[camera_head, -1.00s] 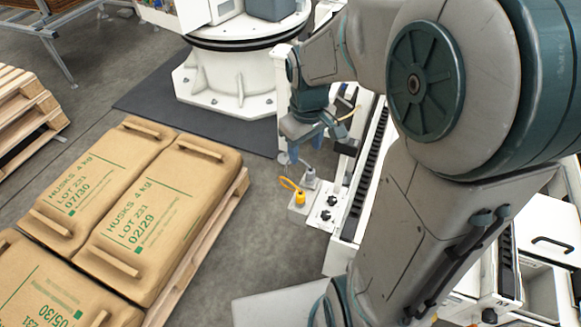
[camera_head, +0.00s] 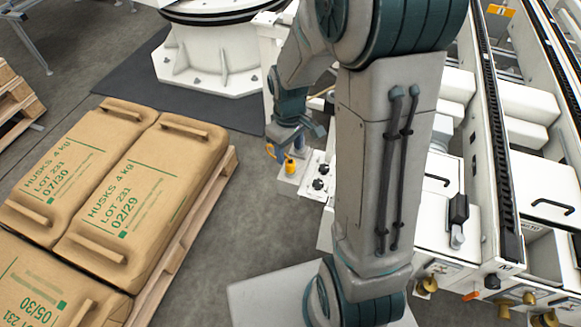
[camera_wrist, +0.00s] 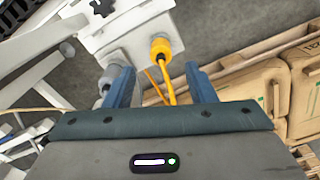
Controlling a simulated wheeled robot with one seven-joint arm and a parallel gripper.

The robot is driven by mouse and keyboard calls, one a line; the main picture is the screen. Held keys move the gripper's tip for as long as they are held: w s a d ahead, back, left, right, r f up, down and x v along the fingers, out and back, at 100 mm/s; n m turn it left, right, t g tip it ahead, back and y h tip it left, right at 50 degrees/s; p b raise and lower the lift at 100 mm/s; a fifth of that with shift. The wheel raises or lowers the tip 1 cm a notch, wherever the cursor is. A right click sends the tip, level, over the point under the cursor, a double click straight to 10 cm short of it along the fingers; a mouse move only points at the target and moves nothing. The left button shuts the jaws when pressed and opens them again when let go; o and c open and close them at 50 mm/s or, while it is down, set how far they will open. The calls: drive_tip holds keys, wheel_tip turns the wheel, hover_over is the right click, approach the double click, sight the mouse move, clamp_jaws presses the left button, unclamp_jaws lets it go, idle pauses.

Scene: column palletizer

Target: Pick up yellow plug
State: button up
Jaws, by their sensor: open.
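The yellow plug (camera_head: 290,165) sits upright on a small white block beside the white machine frame. In the wrist view the plug (camera_wrist: 160,48) shows ahead of my fingertips, roughly midway between them, with a yellow cable looping back toward my gripper. My gripper (camera_wrist: 154,72) is open and empty, with its blue fingers spread apart. In the head view my gripper (camera_head: 289,143) is just above and behind the plug, partly hidden by its own wrist. A grey plug (camera_wrist: 112,76) stands beside the yellow one, partly hidden by the left finger.
A white panel with black knobs (camera_head: 319,178) adjoins the plug's block. Brown sacks (camera_head: 140,190) on a wooden pallet (camera_head: 192,240) lie to the left. White conveyor frames (camera_head: 490,130) fill the right. Grey floor lies open between pallet and machine.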

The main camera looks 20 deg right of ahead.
sight(290, 159)
drive_tip(key=f+b, duration=0.1)
drive_tip(key=f, duration=0.4)
drive_tip(key=shift+s+f, duration=0.1)
drive_tip(key=shift+s, duration=0.1)
drive_tip(key=shift+c, duration=0.3)
drive_tip(key=c, duration=1)
